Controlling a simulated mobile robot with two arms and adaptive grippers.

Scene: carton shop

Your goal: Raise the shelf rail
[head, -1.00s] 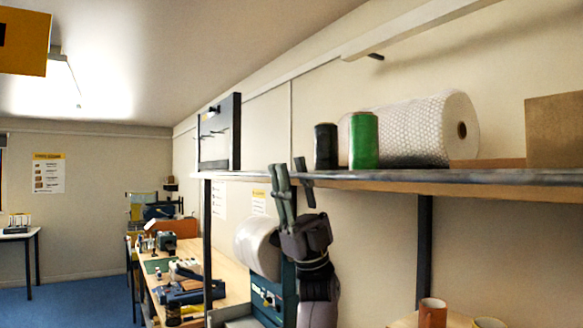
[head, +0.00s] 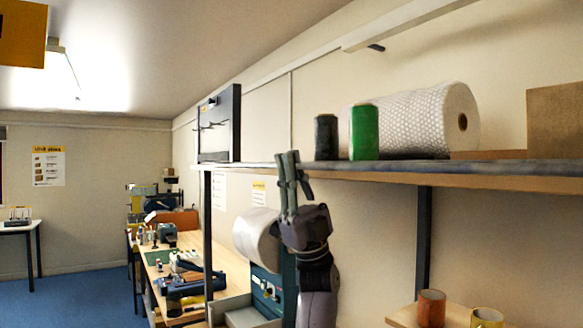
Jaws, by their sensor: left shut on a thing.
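The shelf rail (head: 430,166) is a long grey bar along the front edge of the wooden shelf, running from the right side of the head view to a dark post at the left. My left gripper (head: 291,168) points upward in front of the rail, near its left part. Its fingers are shut on the rail, and they cover a short piece of it. The rail looks level with the shelf's front edge; I cannot tell any gap beneath it. My right gripper is not in view.
On the shelf stand a dark spool (head: 326,137), a green spool (head: 364,132), a bubble-wrap roll (head: 415,122) and a cardboard box (head: 556,120). Mugs, one orange (head: 431,308), stand on a lower surface. A workbench (head: 222,262) with tools lies at the left.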

